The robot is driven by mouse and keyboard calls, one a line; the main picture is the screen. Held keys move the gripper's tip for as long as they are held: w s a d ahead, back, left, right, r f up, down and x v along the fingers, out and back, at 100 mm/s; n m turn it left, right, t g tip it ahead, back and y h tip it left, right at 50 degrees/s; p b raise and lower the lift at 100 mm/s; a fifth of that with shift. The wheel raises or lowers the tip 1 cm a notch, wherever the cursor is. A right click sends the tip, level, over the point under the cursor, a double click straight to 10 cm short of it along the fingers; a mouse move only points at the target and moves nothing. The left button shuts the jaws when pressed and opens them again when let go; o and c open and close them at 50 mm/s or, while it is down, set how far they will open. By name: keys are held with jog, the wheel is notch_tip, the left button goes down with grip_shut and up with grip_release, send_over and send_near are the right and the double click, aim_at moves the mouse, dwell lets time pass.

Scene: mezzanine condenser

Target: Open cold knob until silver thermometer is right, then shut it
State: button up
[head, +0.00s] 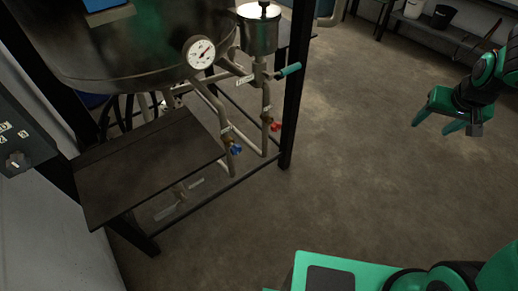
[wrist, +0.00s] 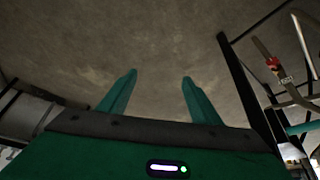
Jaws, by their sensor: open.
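A round white-faced thermometer dial (head: 200,53) with a silver rim is on the dark tank at the upper left of the head view. Its scale is too small to read. A blue knob (head: 236,150) sits on a pipe below it, and a red knob (head: 275,126) sits on the pipe to its right. The red knob also shows at the upper right of the wrist view (wrist: 272,63). My gripper (head: 437,127) is open and empty in the air, well to the right of both knobs. In the wrist view its two green fingers (wrist: 155,88) stand apart with only floor beyond.
A dark metal frame with an upright post (head: 297,80) stands right of the pipes. A dark flat shelf (head: 150,165) is in front of the tank. A green-handled lever (head: 289,70) sticks out near the post. Bare floor (head: 370,170) lies between frame and gripper.

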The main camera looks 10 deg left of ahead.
jog(key=w+a+f+n+t+y, duration=0.1)
jog(key=w+a+f+t, duration=0.1)
jog(key=w+a+f, duration=0.35)
jog(key=w+a+f+n+t+y, duration=0.1)
jog(key=w+a+f+n, duration=0.15)
jog(key=w+a, duration=0.65)
jog(key=w+a+f+n+t+y, duration=0.1)
jog(key=w+a+f+t+y, duration=0.1)
jog(key=a+f, duration=0.5)
jog(key=w+a+f+n+t+y, duration=0.1)
jog(key=w+a+f+y, duration=0.1)
jog(key=a, duration=0.8)
jog(key=n+t+y, duration=0.1)
jog(key=n+y, duration=0.3)
jog(key=y, duration=0.5)
send_near(238, 151)
jog(key=shift+m, duration=0.25)
jog(key=x, duration=1.1)
jog(key=shift+a, duration=0.2)
jog(key=c, duration=1)
